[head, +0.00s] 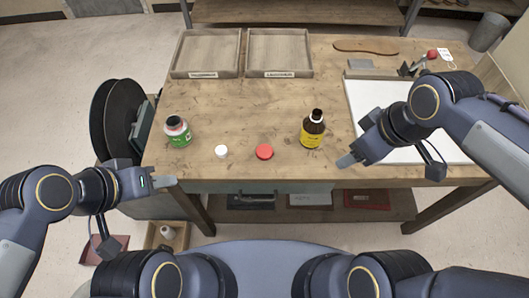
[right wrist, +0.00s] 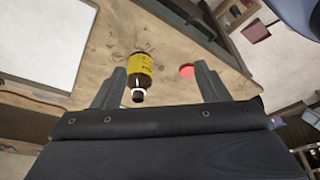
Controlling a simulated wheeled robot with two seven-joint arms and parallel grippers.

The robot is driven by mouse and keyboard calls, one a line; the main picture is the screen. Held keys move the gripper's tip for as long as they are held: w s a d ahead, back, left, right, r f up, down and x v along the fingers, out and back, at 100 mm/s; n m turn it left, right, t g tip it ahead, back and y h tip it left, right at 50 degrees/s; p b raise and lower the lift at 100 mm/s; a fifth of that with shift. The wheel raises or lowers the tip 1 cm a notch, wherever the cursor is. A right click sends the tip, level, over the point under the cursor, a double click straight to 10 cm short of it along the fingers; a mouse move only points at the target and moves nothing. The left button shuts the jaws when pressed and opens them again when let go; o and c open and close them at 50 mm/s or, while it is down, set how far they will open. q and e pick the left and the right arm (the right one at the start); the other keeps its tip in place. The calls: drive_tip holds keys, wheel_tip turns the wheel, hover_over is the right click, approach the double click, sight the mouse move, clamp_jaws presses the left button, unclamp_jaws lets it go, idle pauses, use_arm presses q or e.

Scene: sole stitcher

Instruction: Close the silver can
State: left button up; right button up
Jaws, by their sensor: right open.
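A silver can with a green label (head: 178,133) stands upright at the left front of the workbench; its top looks dark with a pinkish rim, and I cannot tell clearly whether it is open. A small white cap (head: 221,152) and a red lid (head: 264,152) lie on the bench to its right. My left gripper (head: 168,182) is at the front edge, below the can and apart from it; its finger gap does not show. My right gripper (head: 346,160) is open and empty, right of the brown bottle; the red lid also shows in the right wrist view (right wrist: 186,70).
A brown bottle with a yellow label (head: 312,130) stands right of the red lid, also in the right wrist view (right wrist: 141,65). Two wooden trays (head: 208,74) are at the back. A white board (head: 370,95) lies at right under my right arm. The bench's middle is clear.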

drive_tip(key=w+a+f+n+g+h+b, duration=0.2)
drive_tip(key=w+a+f+n, duration=0.3)
drive_tip(key=w+a+n, duration=0.45)
drive_tip(key=n+b, duration=0.1)
drive_tip(key=n, duration=0.8)
approach(265, 151)
drive_tip(key=shift+w+a+f+m+g, duration=0.1)
drive_tip(key=shift+w+m+g, duration=0.15)
drive_tip(key=shift+w+g, duration=0.2)
drive_tip(key=shift+f, duration=1.3)
drive_tip(key=shift+a+f, duration=0.1)
drive_tip(key=shift+f, duration=2.55)
drive_tip(key=shift+c, duration=0.5)
